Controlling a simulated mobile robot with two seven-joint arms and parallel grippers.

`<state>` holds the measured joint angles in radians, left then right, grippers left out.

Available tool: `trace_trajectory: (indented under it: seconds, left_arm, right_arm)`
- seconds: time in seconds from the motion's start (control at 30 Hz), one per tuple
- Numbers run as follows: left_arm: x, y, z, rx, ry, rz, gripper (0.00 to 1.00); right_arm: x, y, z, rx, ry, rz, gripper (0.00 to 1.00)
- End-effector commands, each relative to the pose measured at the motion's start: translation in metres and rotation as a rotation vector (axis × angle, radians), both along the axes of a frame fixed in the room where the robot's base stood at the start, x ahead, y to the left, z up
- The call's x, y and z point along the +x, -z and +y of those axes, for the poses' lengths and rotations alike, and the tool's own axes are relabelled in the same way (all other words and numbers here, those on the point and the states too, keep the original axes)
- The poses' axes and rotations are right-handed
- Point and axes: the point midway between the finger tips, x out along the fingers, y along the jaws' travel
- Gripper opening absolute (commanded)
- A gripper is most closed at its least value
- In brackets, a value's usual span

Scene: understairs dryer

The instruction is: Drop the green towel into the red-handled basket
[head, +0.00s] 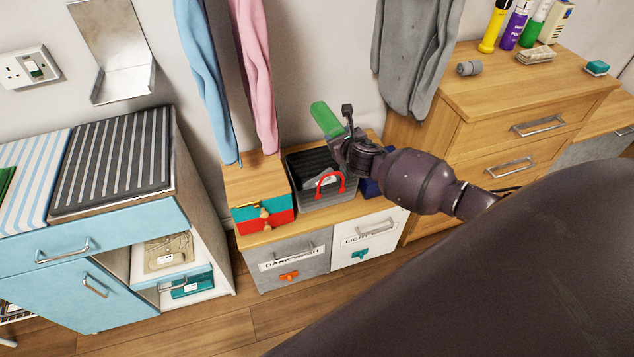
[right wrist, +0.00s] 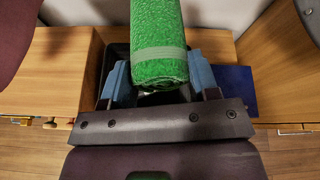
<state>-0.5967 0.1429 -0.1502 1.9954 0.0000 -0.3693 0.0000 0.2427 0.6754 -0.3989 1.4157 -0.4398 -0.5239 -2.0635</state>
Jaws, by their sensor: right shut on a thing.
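The green towel (head: 326,118) is a rolled cylinder with a pale band, held up at a tilt. My right gripper (head: 343,143) is shut on it; in the right wrist view the towel (right wrist: 158,45) sits between the two blue fingers. The red-handled basket (head: 313,201) is a dark grey box with a red handle (head: 331,179) on the low wooden bench. The towel and gripper appear above the basket's back part, and a dark basket wall (right wrist: 117,58) shows beneath the towel in the wrist view. My left gripper is not in view.
A teal and red box (head: 262,217) stands left of the basket, and a dark blue item (head: 370,187) stands close on its right. Blue (head: 205,80) and pink (head: 254,75) cloths hang behind, with a grey one (head: 412,60) to the right. A wooden dresser (head: 460,90) rises at the right.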

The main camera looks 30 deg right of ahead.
Motion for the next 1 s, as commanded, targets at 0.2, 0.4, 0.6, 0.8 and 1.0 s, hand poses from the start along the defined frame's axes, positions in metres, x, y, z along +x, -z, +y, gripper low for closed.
trace_trajectory:
  seconds: [0.2,0.4,0.6,0.8,1.0]
  left_arm:
    - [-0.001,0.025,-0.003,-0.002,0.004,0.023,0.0]
    - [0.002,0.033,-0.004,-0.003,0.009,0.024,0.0]
    - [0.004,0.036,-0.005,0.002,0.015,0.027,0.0]
    - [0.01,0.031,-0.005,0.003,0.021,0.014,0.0]
    - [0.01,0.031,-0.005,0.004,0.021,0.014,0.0]
  right_arm:
    - [-0.002,0.032,0.001,0.002,0.0,0.009,0.29]
    - [-0.002,0.048,0.001,0.001,-0.001,0.008,0.29]
    - [-0.001,0.054,0.001,0.001,0.0,0.005,0.29]
    - [0.0,0.053,0.001,0.001,0.001,0.002,0.29]
    - [0.0,0.052,0.001,0.001,0.001,0.001,0.63]
